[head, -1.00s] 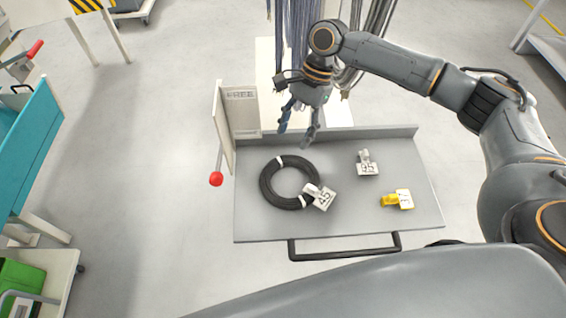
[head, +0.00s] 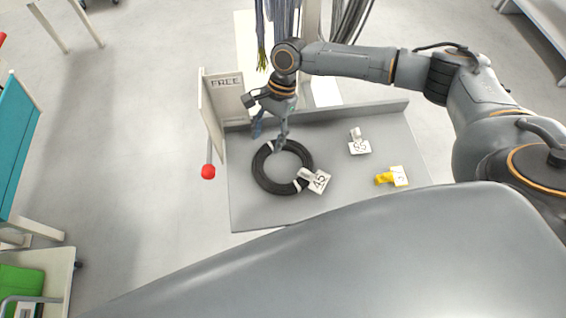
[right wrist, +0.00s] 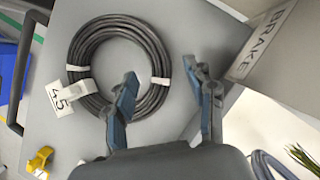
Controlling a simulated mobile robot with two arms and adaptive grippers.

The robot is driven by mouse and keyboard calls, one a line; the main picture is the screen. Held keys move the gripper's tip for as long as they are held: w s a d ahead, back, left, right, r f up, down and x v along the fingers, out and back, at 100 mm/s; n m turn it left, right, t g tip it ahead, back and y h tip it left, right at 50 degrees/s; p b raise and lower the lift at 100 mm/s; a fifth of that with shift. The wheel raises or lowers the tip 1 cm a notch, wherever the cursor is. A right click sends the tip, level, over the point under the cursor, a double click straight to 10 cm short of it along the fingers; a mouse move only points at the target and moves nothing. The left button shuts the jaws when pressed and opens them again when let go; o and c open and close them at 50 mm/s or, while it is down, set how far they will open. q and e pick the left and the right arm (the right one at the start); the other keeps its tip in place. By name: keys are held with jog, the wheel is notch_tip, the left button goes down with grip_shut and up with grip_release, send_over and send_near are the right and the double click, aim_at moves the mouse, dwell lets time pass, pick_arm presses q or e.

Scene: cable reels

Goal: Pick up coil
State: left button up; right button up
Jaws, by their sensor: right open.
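My right gripper (head: 269,139) is open and empty at the coil's far edge. In the right wrist view, the coil (right wrist: 85,50) lies ahead of the open fingers (right wrist: 160,90); the left finger overlaps the coil's edge in the picture, and the right finger is over bare tray. I cannot tell whether the fingers touch the coil. My left gripper is not in view.
A white clip tagged "55" (head: 359,147) and a yellow tagged clip (head: 384,179) lie to the coil's right. An upright panel marked "FREE" (head: 226,98) and a red-knobbed lever (head: 208,171) stand at the left edge. Cables (head: 345,20) hang behind.

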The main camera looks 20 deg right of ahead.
aim_at(263, 150)
jog(key=shift+x, duration=1.9)
jog(key=shift+a+r, duration=0.1)
jog(key=shift+r, duration=0.1)
grip_shut()
